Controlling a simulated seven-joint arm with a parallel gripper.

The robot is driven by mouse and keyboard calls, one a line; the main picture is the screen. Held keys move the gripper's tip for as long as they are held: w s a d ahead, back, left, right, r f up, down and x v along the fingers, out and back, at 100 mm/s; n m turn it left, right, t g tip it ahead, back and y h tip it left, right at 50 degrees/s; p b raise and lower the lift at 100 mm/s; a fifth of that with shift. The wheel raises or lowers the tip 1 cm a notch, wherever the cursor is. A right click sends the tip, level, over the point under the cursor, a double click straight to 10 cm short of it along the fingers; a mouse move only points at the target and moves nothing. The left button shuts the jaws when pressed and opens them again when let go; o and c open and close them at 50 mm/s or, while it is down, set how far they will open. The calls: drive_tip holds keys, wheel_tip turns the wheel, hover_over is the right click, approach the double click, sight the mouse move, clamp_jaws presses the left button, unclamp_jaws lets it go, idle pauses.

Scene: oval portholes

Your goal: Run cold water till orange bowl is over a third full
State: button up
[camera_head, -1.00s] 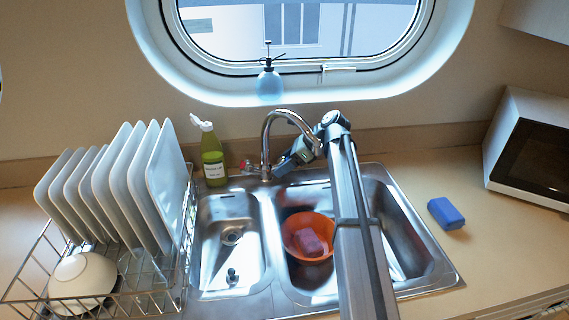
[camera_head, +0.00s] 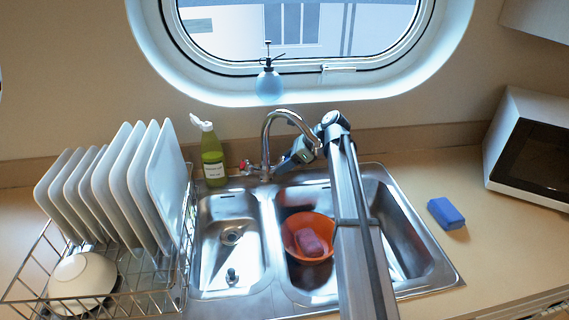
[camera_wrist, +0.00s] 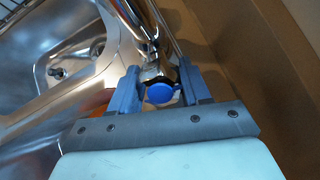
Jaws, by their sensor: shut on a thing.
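The orange bowl (camera_head: 296,222) sits in the right basin of the sink, under the faucet (camera_head: 266,140). A dark pink block (camera_head: 311,242) lies in it, and I cannot make out water in the bowl. A red tap knob (camera_head: 245,167) is at the left of the faucet base. My gripper (camera_wrist: 159,88) is shut on the blue tap knob (camera_wrist: 161,93), with one finger on each side of it. In the head view my gripper (camera_head: 284,166) is right of the faucet base, and my arm hides part of the right basin. A bit of orange shows beside the left finger in the wrist view.
A rack (camera_head: 150,292) of white plates is at left. A blue sponge (camera_head: 446,213) and a microwave (camera_head: 530,150) are at right.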

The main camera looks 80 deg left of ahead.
drive_tip(key=shift+r+n, duration=0.1)
drive_tip(key=shift+n, duration=0.9)
drive_tip(key=shift+s, duration=0.1)
drive_tip(key=o, duration=1)
drive_tip(key=shift+o, duration=0.2)
drive_tip(key=v, duration=1.4)
drive_tip(key=shift+d, duration=0.1)
